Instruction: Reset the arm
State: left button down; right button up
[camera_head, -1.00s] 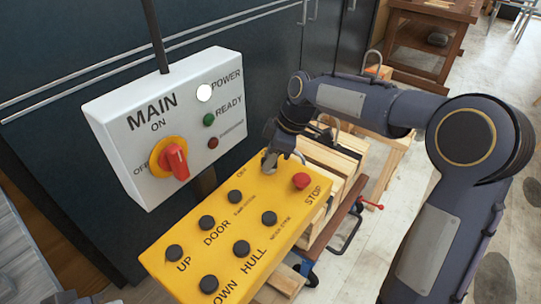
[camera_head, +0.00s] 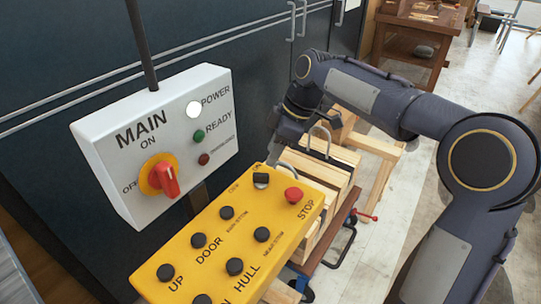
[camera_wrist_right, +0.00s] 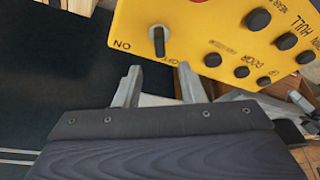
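My right arm comes in from the right in the head view, bent at the elbow. Its gripper (camera_head: 277,153) hangs just behind the far end of the yellow button panel (camera_head: 228,243). In the right wrist view the two fingers (camera_wrist_right: 158,88) are apart with nothing between them. A small black switch knob (camera_head: 261,180) stands on the panel just in front of the fingers. It also shows in the right wrist view (camera_wrist_right: 158,38), clear of the fingertips. My left gripper is in neither current view.
A white box (camera_head: 155,150) with a red main switch (camera_head: 164,178) and a lit white power lamp (camera_head: 194,110) stands behind the panel. A red stop button (camera_head: 293,195) is beside the knob. Stacked timber (camera_head: 318,170) lies close behind the gripper. Open floor is at right.

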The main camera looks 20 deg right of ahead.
dwell(0.3)
jog(key=s+m, duration=0.1)
jog(key=s+d, duration=0.1)
jog(key=s, duration=0.1)
jog(key=s+d+m, duration=0.1)
jog(key=s, duration=0.1)
jog(key=shift+r+m+t, duration=0.3)
jog(key=shift+r+t, duration=0.1)
jog(key=s+f+m+t, duration=0.1)
jog(key=s+f+m, duration=0.2)
jog(key=s, duration=0.4)
jog(key=s+f+m+t, duration=0.1)
jog(key=s+f+m, duration=0.2)
jog(key=s+m, duration=0.2)
jog(key=s+d+f+m+t, duration=0.1)
jog(key=s+f+m, duration=0.2)
jog(key=s, duration=0.6)
jog(key=shift+s+f+m, duration=0.15)
jog(key=shift+s+m, duration=0.25)
jog(key=shift+m, duration=0.6)
